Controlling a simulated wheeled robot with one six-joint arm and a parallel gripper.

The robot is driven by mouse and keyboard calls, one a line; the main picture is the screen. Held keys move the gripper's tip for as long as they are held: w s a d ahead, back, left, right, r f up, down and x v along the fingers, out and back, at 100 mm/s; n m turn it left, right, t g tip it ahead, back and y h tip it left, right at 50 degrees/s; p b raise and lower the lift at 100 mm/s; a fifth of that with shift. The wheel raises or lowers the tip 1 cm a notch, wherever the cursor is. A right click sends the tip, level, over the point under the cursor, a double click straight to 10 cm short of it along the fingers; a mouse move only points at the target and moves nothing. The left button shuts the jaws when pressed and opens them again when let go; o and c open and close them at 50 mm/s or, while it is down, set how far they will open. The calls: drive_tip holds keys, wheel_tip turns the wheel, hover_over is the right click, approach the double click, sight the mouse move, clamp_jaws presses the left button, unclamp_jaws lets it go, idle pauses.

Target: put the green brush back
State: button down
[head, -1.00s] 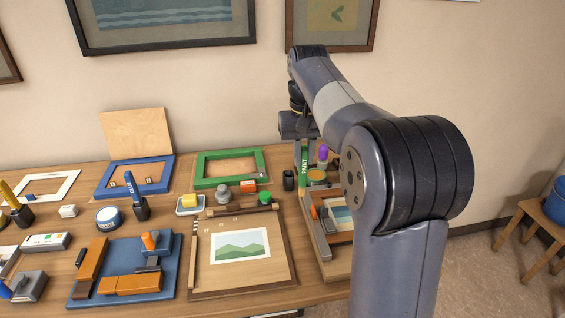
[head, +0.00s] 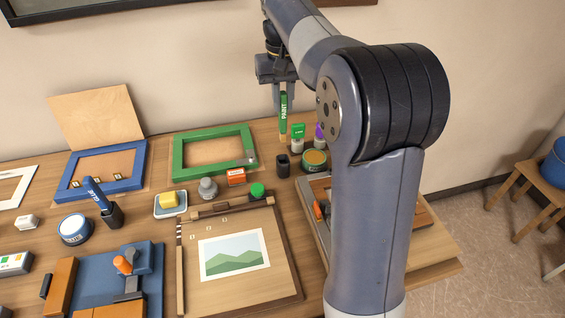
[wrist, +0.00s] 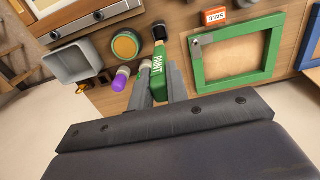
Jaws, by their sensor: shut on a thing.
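The green brush (head: 284,112), marked PAINT, hangs about upright from my gripper (head: 283,98). My gripper is shut on its handle; the wrist view also shows the brush (wrist: 157,82) between the fingers. Its pale bristle end points down, above the table. A small black cup (head: 282,166) stands on the table below the brush, apart from it. In the wrist view the black cup (wrist: 159,33) lies just beyond the bristle end, and its opening is hard to make out.
A green-capped bottle (head: 298,138), a purple-capped bottle (head: 319,136) and a round tin (head: 314,160) stand right of the cup. A green frame (head: 180,157) and an orange SAND block (head: 236,177) are to the left. The wall is close behind.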

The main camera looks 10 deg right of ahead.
sight(283, 132)
drive_tip(key=shift+f, duration=4.75)
drive_tip(key=c, duration=1.4)
unclamp_jaws()
drive_tip(key=shift+f, duration=0.1)
drive_tip(key=shift+o, duration=0.2)
drive_tip(key=shift+f, duration=0.15)
drive_tip(key=r, duration=1.1)
drive_tip(key=shift+w+d, duration=0.1)
drive_tip(key=shift+d, duration=0.2)
drive_tip(key=f, duration=1)
drive_tip(key=shift+a+f, duration=0.3)
drive_tip(key=shift+f, duration=0.1)
